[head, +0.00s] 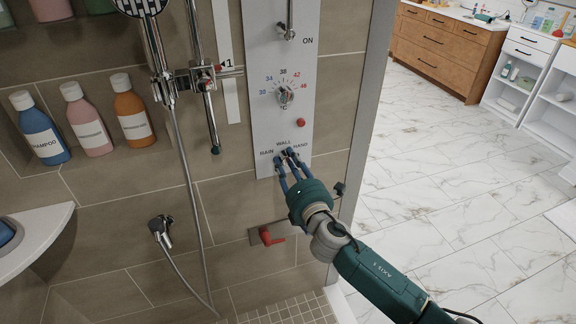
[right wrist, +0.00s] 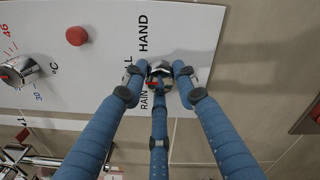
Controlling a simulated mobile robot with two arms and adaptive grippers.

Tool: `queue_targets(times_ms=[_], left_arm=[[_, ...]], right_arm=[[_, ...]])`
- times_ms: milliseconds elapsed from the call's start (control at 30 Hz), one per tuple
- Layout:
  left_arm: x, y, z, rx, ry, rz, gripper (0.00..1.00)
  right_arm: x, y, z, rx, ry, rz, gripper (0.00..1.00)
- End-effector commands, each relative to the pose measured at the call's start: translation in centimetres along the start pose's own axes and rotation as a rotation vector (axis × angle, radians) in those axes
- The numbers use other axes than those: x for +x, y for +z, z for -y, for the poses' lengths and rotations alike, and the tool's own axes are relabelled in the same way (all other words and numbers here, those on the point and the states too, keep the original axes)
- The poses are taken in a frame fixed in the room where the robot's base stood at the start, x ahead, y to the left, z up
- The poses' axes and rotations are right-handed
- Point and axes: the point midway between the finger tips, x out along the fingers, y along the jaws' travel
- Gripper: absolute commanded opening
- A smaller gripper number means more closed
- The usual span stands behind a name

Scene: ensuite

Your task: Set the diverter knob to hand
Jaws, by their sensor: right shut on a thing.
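The white shower panel (head: 268,112) carries the diverter knob at its lower end, under the labels RAIN, WALL and HAND. The knob is mostly hidden by my fingers in the head view. In the right wrist view the chrome diverter knob (right wrist: 160,68) sits between my three blue fingertips, with a red mark on its left side near the RAIN and partly hidden WALL labels. I cannot tell exactly which label the mark points at. My right gripper (head: 288,160) is shut on the knob; it also shows in the right wrist view (right wrist: 157,88). My left gripper is out of view.
Above on the panel are a temperature dial (head: 285,96), a red button (head: 301,122) and a lever (head: 288,32). A hand shower hose (head: 185,180) hangs left. A red-handled valve (head: 268,236) is below. Bottles (head: 84,122) stand in a niche.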

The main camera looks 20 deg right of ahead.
Motion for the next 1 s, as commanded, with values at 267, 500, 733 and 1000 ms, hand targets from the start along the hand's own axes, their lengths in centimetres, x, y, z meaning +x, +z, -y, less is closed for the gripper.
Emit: queue_targets(times_ms=[267,500,733,1000], left_arm=[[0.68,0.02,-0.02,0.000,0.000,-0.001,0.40],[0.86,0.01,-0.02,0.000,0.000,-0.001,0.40],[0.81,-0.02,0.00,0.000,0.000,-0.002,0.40],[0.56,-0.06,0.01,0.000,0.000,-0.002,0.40]], right_arm=[[-0.06,-0.14,0.21,0.266,-0.003,0.000,0.03],[-0.05,-0.12,0.19,0.494,-0.004,0.001,0.03],[-0.04,-0.08,0.15,0.708,-0.004,0.001,0.03],[-0.05,-0.12,0.13,0.917,-0.004,0.000,0.03]])
